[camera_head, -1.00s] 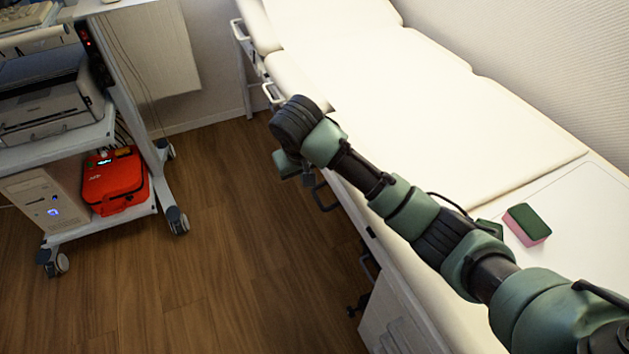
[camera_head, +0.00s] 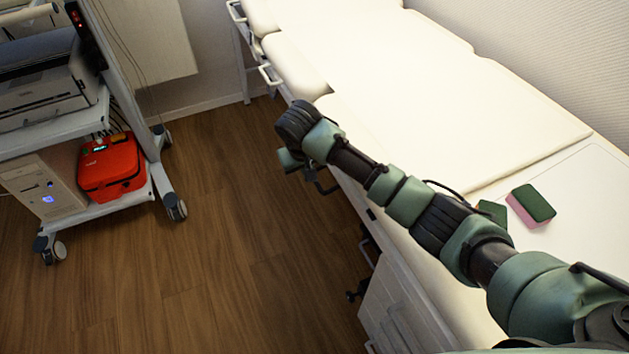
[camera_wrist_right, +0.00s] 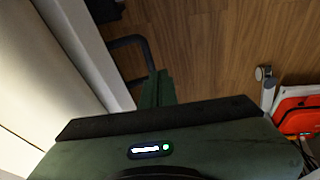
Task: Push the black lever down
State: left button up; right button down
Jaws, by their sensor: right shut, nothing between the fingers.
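A black U-shaped bar, which looks like the lever (camera_wrist_right: 143,43), sticks out from the side of the bed in the right wrist view. In the head view a small part of the black lever (camera_head: 327,187) shows just right of and below my right gripper (camera_head: 290,160). The closed green fingers of my right gripper also show in the wrist view (camera_wrist_right: 158,88), close to the bar's end; I cannot tell whether they touch it. They hold nothing. My left gripper is not in view.
The cream examination bed (camera_head: 450,110) runs along the right under my arm. A green and pink sponge (camera_head: 532,206) lies on it. A wheeled cart with a red case (camera_head: 112,168) stands left. The wooden floor (camera_head: 220,230) between is clear.

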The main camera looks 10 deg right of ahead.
aim_at(316, 183)
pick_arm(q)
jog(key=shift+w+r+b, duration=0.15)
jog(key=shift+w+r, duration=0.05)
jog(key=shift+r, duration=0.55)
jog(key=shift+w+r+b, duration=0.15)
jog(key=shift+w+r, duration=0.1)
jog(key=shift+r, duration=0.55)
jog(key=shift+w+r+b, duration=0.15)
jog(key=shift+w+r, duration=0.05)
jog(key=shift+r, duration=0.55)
pick_arm(e)
jog(key=shift+w+d+f, duration=0.1)
jog(key=shift+d+f, duration=0.25)
jog(key=shift+f, duration=0.45)
jog(key=shift+w+d+f, duration=0.15)
jog(key=shift+d+f, duration=0.2)
jog(key=shift+f, duration=0.4)
jog(key=shift+w+d+f, duration=0.1)
jog(key=shift+d+f, duration=0.25)
jog(key=shift+f, duration=0.45)
